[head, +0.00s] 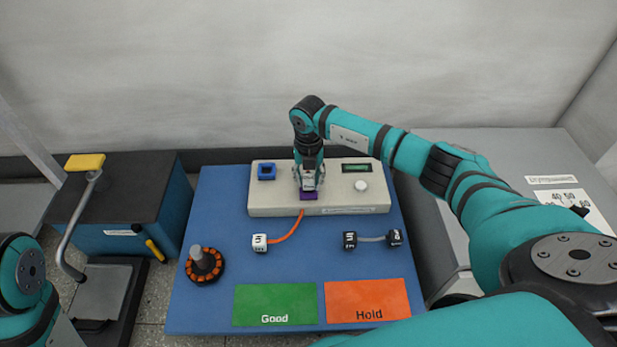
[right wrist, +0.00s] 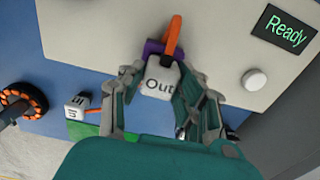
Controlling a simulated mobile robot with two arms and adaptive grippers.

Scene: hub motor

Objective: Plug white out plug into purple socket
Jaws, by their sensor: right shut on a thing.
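The white out plug (right wrist: 161,84), marked "Out", is between the fingers of my right gripper (right wrist: 160,90), which is shut on it. In the head view my right gripper (head: 309,186) points down over the purple socket (head: 307,195) on the tester box. The purple socket also shows just behind the plug in the right wrist view (right wrist: 152,47). The plug is at the socket; I cannot tell how deep it sits. An orange cable (head: 286,231) runs from it to the white "In" plug (head: 260,243) on the blue mat. My left gripper is out of view.
The tester box (head: 270,204) has a blue socket (head: 267,172), a white button (head: 361,185) and a screen reading "Ready" (right wrist: 287,28). Black plugs (head: 350,240) with a grey cable, a hub motor (head: 205,264), a green Good area (head: 275,304) and an orange Hold area (head: 366,300) are on the mat.

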